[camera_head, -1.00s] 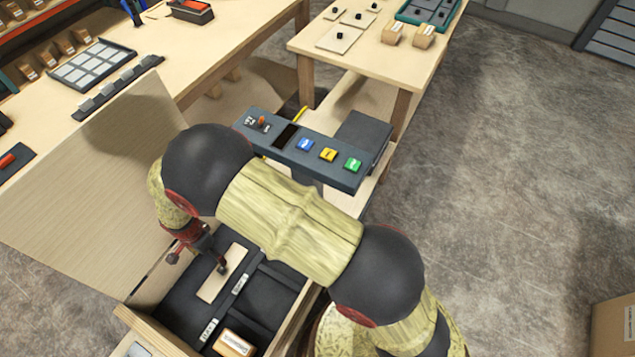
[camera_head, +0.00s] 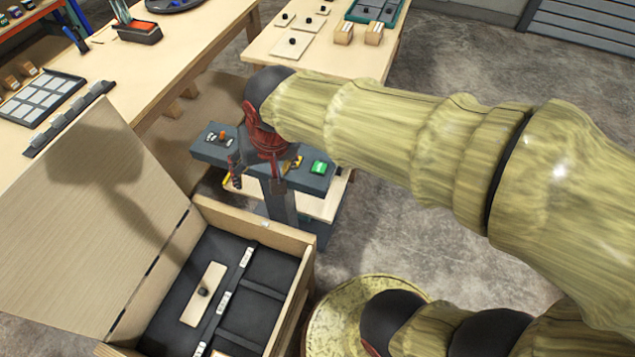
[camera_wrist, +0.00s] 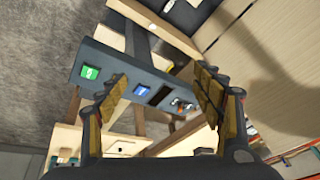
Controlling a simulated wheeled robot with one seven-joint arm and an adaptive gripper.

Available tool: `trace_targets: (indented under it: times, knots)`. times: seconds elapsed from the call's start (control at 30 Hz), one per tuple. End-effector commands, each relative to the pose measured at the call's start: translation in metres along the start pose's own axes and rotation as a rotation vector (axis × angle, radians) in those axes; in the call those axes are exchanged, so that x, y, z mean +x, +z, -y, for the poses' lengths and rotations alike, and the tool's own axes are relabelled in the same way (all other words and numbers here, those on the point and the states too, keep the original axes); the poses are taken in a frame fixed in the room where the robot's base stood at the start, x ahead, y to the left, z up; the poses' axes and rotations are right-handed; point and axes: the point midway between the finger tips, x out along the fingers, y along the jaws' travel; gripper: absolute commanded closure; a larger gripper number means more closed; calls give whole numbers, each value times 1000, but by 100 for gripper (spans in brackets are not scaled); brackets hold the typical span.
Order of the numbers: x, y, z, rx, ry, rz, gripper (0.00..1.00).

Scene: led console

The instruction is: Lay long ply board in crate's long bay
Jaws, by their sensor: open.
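The long ply board (camera_head: 203,292), pale with a dark knob, lies in the long left bay of the wooden crate (camera_head: 304,262). It looks flat and roughly in line with the bay. The crate's lid stands open to the left. My gripper (camera_head: 258,180) is open and apart from the board, over the console in the head view. In the wrist view my gripper (camera_wrist: 160,108) shows its two fingers spread with nothing between them. The board does not show clearly in the wrist view.
The console (camera_head: 208,148) has a green button (camera_head: 319,167) and a blue button (camera_wrist: 116,88); my gripper partly hides it in the head view. A table (camera_head: 283,52) behind holds several knobbed boards. A workbench runs along the left. Bare floor lies to the right.

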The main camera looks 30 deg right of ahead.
Motion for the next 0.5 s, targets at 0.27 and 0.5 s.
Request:
trace_targets:
  times: [0.27, 0.5]
  knots:
    - [-61, 48, -66, -166, 29, -108, 33]
    - [-73, 70, -84, -236, 50, -138, 33]
